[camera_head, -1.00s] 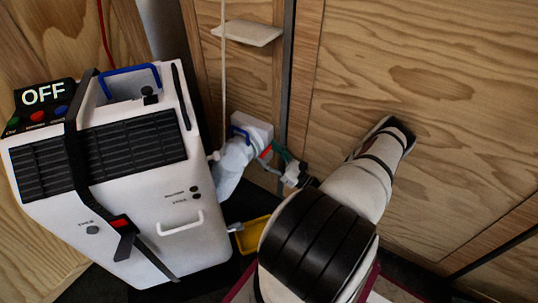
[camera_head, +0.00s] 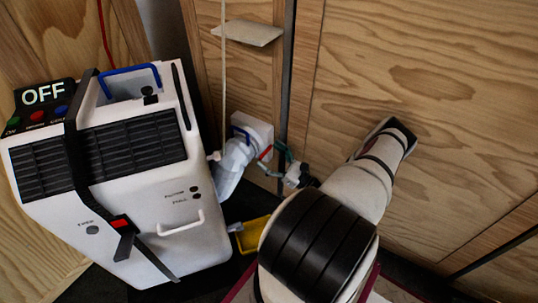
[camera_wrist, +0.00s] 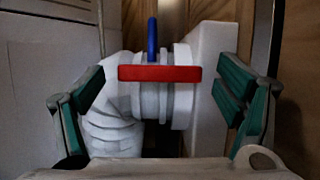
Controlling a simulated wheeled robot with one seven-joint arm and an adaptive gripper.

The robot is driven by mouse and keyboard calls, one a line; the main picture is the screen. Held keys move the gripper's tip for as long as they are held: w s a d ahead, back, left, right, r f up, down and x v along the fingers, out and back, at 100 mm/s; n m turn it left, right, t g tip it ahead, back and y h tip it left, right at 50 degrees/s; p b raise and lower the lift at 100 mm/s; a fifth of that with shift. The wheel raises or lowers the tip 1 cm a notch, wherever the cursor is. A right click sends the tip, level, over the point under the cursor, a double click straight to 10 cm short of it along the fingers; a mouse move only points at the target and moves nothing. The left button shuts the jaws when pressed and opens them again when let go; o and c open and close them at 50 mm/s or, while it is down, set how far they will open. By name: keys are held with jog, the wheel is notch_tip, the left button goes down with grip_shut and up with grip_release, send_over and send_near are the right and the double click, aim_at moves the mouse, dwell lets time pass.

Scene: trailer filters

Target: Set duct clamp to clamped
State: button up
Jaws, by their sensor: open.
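The duct clamp shows in the wrist view as a red bar (camera_wrist: 160,73) lying level across a white ribbed duct collar, with a blue upright lever (camera_wrist: 152,38) behind it. In the head view the blue part (camera_head: 240,133) and the red bar (camera_head: 265,153) are small beside the pale duct (camera_head: 233,160). My gripper (camera_wrist: 160,88), with teal fingers, is open, with one finger on each side of the collar and red bar. The fingers look apart from the bar. In the head view my gripper (camera_head: 272,160) is just right of the clamp.
A white filter machine (camera_head: 160,215) with a black strap and an OFF display (camera_head: 43,94) stands at the left. A yellow tray (camera_head: 255,234) lies low between it and my arm. A small shelf (camera_head: 252,33) is above the duct. Wooden wall panels stand behind.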

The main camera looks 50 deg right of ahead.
jog(key=a+v, duration=0.1)
jog(key=v, duration=1)
jog(key=shift+s+d+f, duration=0.15)
jog(key=shift+s+d, duration=0.15)
jog(key=shift+d, duration=0.15)
